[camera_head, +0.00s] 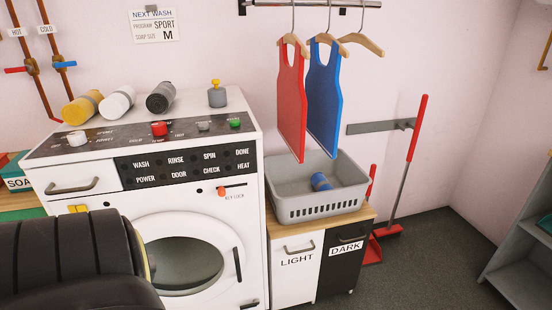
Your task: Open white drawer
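Two white fronts with handles show. One is the white drawer (72,180) at the upper left of the washing machine, with a grey bar handle (72,187); it looks closed, flush with the panel. The other is the white front marked LIGHT (296,277) in the low cabinet right of the machine, with a handle (299,249) near its top; it looks closed too. I cannot tell from the view which one the task names. Neither of my grippers is in view. A dark ribbed part, which looks like my arm, covers the lower left.
The washing machine (247,190) has several bottles and knobs on top. A grey basket (300,205) with a blue can stands on the cabinet, next to a black front marked DARK (338,272). Red and blue shirts hang above.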

